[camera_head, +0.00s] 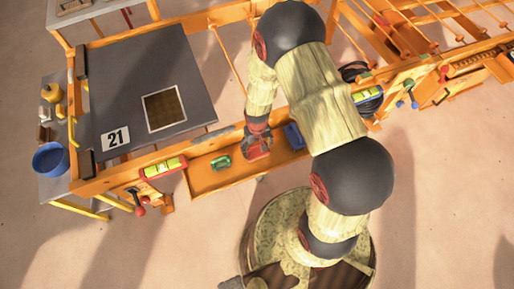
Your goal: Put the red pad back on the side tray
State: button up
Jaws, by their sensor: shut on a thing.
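The red pad (260,152) shows at the tips of my gripper (257,143), in the middle of the camera_head view. My gripper points down and is shut on the pad, over the orange side tray (212,182). The gripper hides part of the pad, and I cannot tell whether the pad touches the tray floor. A green pad (220,162) lies in the tray to the left of the gripper. A blue pad (294,136) lies to the right, partly beside my arm.
A dark press bed (110,85) with a brown square (164,108) and a "21" label lies left. A level (164,168) sits on the orange front rail. A blue bowl (50,158) stands far left. My arm crosses the tray's right side.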

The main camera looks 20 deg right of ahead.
jog(key=shift+f, duration=0.15)
jog(key=o, duration=1)
notch_tip(320, 180, up, 12)
jog(key=p, duration=0.4)
notch_tip(320, 180, up, 14)
jog(key=w+r+t, duration=0.1)
jog(key=w+t, duration=0.1)
jog(key=s+r+t, duration=0.1)
jog(key=s+r, duration=0.4)
jog(key=r, duration=0.3)
jog(key=s+r+t, duration=0.1)
jog(key=s+r, duration=0.4)
jog(key=r, duration=0.3)
jog(key=s+r+t, duration=0.1)
jog(key=s+r, duration=0.5)
jog(key=r, duration=0.2)
jog(key=shift+r+t, duration=0.3)
